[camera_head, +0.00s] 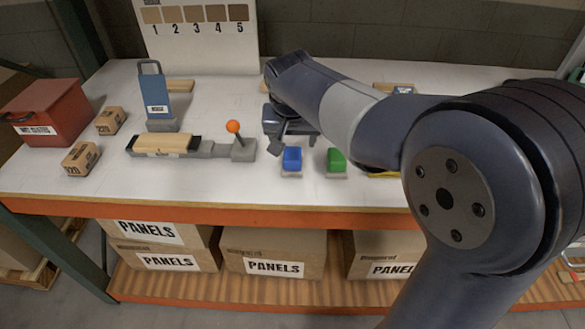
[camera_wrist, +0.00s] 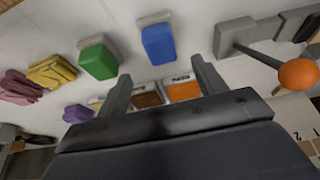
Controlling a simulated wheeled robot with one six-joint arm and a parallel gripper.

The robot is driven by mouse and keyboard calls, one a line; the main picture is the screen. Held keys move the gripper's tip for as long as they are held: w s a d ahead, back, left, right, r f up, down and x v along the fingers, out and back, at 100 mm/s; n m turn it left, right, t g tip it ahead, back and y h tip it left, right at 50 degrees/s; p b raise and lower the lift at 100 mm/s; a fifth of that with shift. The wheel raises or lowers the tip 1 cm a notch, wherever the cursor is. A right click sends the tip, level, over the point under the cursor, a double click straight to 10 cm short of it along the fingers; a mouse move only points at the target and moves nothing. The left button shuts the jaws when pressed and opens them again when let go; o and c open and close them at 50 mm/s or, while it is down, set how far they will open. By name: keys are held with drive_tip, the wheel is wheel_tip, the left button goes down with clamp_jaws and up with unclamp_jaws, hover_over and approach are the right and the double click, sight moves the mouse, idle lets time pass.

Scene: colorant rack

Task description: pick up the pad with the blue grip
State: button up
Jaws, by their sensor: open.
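The pad with the blue grip (camera_head: 292,157) stands near the front of the white table, on a pale base. It also shows in the wrist view (camera_wrist: 158,44), at the top centre. My gripper (camera_head: 294,139) is just behind and above it in the head view. In the wrist view my gripper (camera_wrist: 162,84) has its two fingers wide apart with nothing between them touching. The blue grip lies beyond the fingertips, roughly in line with the gap.
A pad with a green grip (camera_head: 336,159) stands close to the right of the blue one. Yellow (camera_wrist: 52,71), purple (camera_wrist: 78,113) and orange (camera_wrist: 183,91) pieces lie nearby. A lever with an orange ball (camera_head: 233,127) stands to the left. A red box (camera_head: 45,110) is at far left.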

sight(292, 154)
drive_tip(key=x, duration=0.8)
drive_tip(key=shift+f, duration=0.25)
drive_tip(key=shift+c, duration=0.6)
drive_tip(key=shift+a, duration=0.1)
drive_tip(key=c, duration=0.7)
